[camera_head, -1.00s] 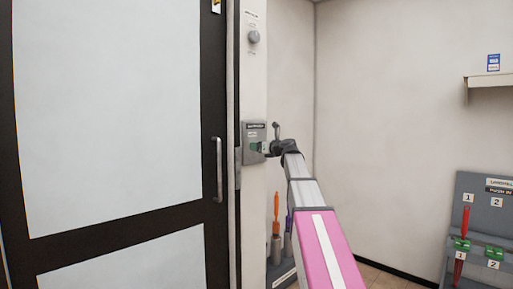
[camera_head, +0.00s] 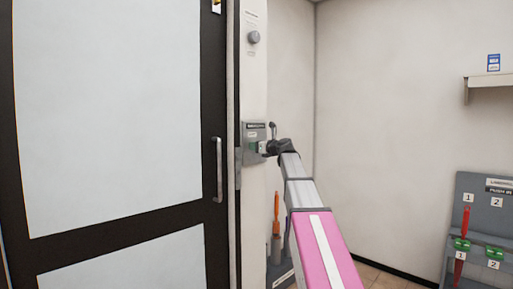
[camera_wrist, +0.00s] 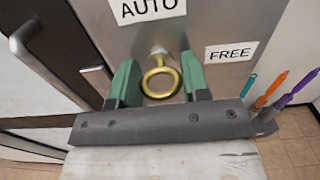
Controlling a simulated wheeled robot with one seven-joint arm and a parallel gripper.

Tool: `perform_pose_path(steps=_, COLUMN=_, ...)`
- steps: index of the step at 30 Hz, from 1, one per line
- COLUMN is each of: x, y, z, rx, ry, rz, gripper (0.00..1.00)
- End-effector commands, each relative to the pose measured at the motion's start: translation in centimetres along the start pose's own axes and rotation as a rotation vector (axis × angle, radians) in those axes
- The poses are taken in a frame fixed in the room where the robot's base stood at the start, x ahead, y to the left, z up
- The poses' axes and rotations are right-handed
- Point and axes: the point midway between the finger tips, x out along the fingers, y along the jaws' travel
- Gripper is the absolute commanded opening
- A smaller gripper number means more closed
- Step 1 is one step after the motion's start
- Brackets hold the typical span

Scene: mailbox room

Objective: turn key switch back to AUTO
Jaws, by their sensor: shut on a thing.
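The key switch is on a grey wall plate (camera_head: 253,138) beside the door. In the wrist view, a gold key (camera_wrist: 160,82) with a ring-shaped head sticks out of the metal plate. An AUTO label (camera_wrist: 148,9) is above it and a FREE label (camera_wrist: 229,52) is to its upper right. My gripper (camera_wrist: 160,84) has its green fingers on both sides of the key's ring and is shut on it. In the head view, my gripper (camera_head: 261,147) is at the plate's front, and the key is too small to make out.
The door (camera_head: 110,110) with a vertical handle (camera_head: 219,170) is just left of the plate. A round knob (camera_head: 253,37) is on the wall above. Tools with orange (camera_wrist: 296,88) and purple handles stand below right. A grey rack (camera_head: 484,215) stands at the far right.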

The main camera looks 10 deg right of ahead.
Motion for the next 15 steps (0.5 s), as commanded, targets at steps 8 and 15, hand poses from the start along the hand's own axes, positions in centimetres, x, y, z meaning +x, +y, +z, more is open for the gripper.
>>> perform_pose_path(steps=8, x=-0.02, y=0.08, z=-0.02, rx=-0.134, ry=0.0, rz=0.001, gripper=0.19)
perform_pose_path(steps=15, x=-0.02, y=0.16, z=-0.04, rx=-0.346, ry=0.0, rz=0.001, gripper=0.19)
